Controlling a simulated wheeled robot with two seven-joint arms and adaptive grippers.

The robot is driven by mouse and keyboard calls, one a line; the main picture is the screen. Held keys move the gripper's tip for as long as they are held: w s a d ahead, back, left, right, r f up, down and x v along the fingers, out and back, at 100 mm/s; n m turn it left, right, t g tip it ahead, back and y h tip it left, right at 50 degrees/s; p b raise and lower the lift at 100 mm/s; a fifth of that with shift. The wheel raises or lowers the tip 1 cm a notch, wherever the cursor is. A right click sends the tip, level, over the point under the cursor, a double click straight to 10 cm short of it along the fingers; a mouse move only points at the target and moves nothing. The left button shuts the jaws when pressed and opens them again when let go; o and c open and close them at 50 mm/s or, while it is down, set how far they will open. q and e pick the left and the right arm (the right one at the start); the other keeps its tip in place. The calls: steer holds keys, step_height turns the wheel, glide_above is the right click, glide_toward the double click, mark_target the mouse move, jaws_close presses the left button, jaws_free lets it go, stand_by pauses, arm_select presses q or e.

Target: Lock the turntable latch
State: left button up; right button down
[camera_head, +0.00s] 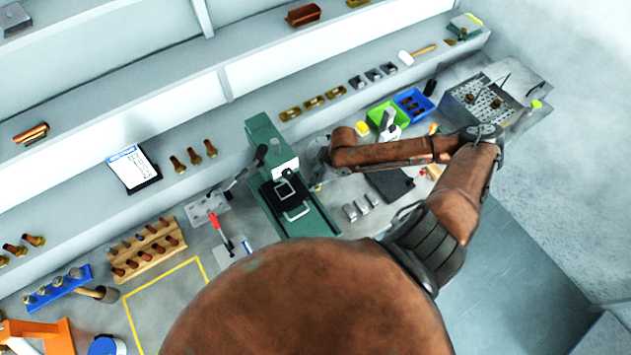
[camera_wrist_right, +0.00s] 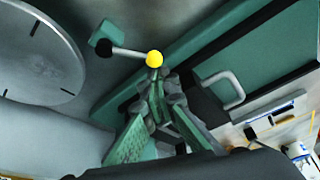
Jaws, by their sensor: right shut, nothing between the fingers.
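My right gripper (camera_head: 314,164) is beside the right side of the green machine (camera_head: 262,134) in the head view. In the right wrist view its fingers (camera_wrist_right: 160,78) are shut with nothing between them. A small lever (camera_wrist_right: 130,52) with a yellow ball end (camera_wrist_right: 154,59) lies just beyond the fingertips; I cannot tell whether they touch. A round grey disc (camera_wrist_right: 38,50) with dark marks, seemingly the turntable, is left of the lever. The lever is not clear in the head view. My left gripper is not in view.
A light metal handle (camera_wrist_right: 228,90) stands out from the green machine close to the right of the fingers. A red-handled clamp (camera_head: 220,230) is left of the machine. Green (camera_head: 384,113) and blue (camera_head: 413,103) bins stand behind my right arm. Several grey blocks lie nearby.

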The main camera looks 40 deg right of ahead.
stand_by(0.4)
steer(key=shift+s+n+p, duration=0.2)
steer(key=shift+n+p, duration=0.2)
